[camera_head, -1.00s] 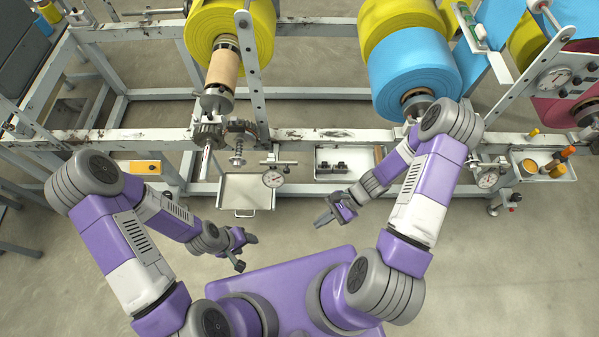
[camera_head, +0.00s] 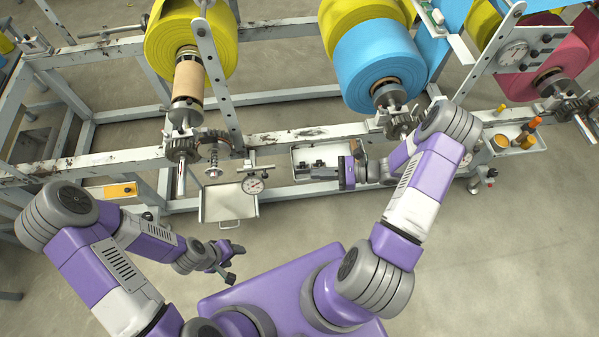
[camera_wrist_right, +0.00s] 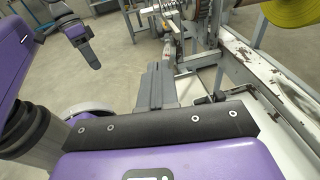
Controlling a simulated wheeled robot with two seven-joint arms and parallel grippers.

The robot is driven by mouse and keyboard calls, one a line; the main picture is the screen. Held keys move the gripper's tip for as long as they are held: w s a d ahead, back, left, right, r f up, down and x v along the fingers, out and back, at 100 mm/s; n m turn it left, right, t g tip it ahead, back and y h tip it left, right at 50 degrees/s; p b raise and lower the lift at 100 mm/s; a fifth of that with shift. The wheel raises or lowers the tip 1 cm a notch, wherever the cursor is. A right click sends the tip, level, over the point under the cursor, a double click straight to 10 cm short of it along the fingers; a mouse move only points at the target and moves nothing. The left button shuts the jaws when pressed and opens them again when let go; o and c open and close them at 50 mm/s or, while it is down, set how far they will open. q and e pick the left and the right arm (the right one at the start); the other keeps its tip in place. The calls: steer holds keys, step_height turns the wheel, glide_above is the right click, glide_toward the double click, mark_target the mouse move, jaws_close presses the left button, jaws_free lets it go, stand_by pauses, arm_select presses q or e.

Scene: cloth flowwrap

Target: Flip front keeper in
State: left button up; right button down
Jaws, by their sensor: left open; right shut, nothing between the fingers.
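The front rail (camera_head: 285,136) carries a shaft support with a toothed wheel (camera_head: 181,146) at the near end of the left shaft. I cannot tell for certain which small part there is the front keeper. My right gripper (camera_head: 322,174) is shut and empty, pointing left, to the right of that support and over the front edge of a parts tray. Its closed fingers (camera_wrist_right: 157,85) show in the right wrist view, apart from the rail beside them. My left gripper (camera_head: 236,263) is open and empty, low in front of the machine.
The shaft holds a brown core (camera_head: 188,82) and a yellow roll (camera_head: 160,45). A coil spring (camera_head: 213,160), a dial gauge (camera_head: 252,185) and an empty tray (camera_head: 215,204) hang near the support. A blue roll (camera_head: 365,65) is further right. The floor in front is clear.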

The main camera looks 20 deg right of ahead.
steer(key=b+x, duration=0.3)
steer(key=x, duration=1)
steer(key=shift+a, duration=0.1)
steer(key=a, duration=0.2)
steer(key=w+a, duration=0.1)
steer(key=a, duration=0.2)
steer(key=shift+w+a+p, duration=0.25)
steer(key=shift+a+p, duration=0.05)
steer(key=shift+a, duration=0.15)
steer(key=p+v, duration=0.3)
steer(key=v, duration=1.1)
steer(key=shift+d, duration=0.25)
